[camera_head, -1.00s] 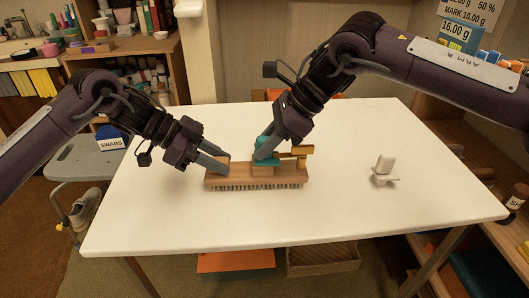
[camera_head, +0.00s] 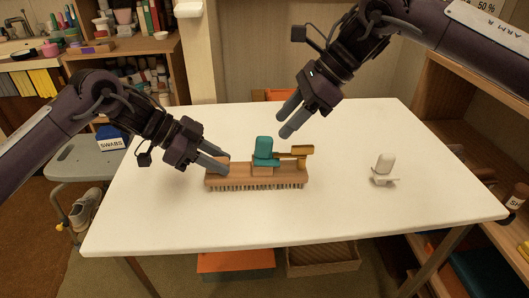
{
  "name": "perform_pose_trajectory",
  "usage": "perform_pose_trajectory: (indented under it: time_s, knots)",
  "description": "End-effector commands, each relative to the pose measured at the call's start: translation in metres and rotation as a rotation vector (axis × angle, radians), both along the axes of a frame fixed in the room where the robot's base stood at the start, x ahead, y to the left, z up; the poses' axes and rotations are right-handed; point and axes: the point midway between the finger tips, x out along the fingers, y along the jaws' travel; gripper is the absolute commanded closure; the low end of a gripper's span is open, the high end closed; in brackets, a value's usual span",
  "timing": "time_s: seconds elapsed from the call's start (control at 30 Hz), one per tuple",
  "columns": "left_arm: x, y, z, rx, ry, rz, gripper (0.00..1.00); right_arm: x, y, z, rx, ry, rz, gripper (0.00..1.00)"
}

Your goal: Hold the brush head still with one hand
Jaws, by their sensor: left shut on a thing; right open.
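The brush head (camera_head: 238,177) is a long wooden block with dark bristles facing down on the white table. A teal piece (camera_head: 263,152) stands upright on its middle, and a brass-coloured piece (camera_head: 298,152) sticks out to the right from it. My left gripper (camera_head: 220,160) is shut on the left end of the brush head; the exact finger contact is partly hidden. My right gripper (camera_head: 288,122) is open and empty, above and behind the teal piece, apart from it.
A white upright piece on a small base (camera_head: 384,170) stands on the right of the table (camera_head: 330,220). The table around the brush is otherwise clear. A blue swabs box (camera_head: 111,138) sits on a grey seat at left, and shelves stand at right.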

Motion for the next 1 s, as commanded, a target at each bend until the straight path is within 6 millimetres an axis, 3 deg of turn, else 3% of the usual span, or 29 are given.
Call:
perform_pose_trajectory:
  time_s: [0.2, 0.6, 0.63, 0.8, 1.0]
  knots:
    - [-0.001, 0.0, -0.002, 0.002, 0.005, -0.001, 1.0, 0.0, -0.021, 0.029, 0.0, -0.001, -0.002, 0.55]
    - [-0.001, 0.0, -0.002, 0.002, 0.004, -0.002, 1.0, -0.001, -0.028, 0.037, 0.0, 0.0, 0.0, 0.55]
    - [-0.001, 0.0, -0.002, 0.002, 0.004, -0.002, 0.72, -0.001, -0.028, 0.037, 0.0, 0.0, 0.0, 0.55]
    - [-0.001, 0.0, -0.001, 0.001, 0.002, -0.001, 0.5, -0.001, -0.028, 0.037, 0.0, -0.001, 0.001, 0.55]
    - [0.0, 0.0, 0.0, 0.0, 0.001, -0.001, 0.48, -0.001, -0.028, 0.037, 0.0, -0.001, 0.001, 0.55]
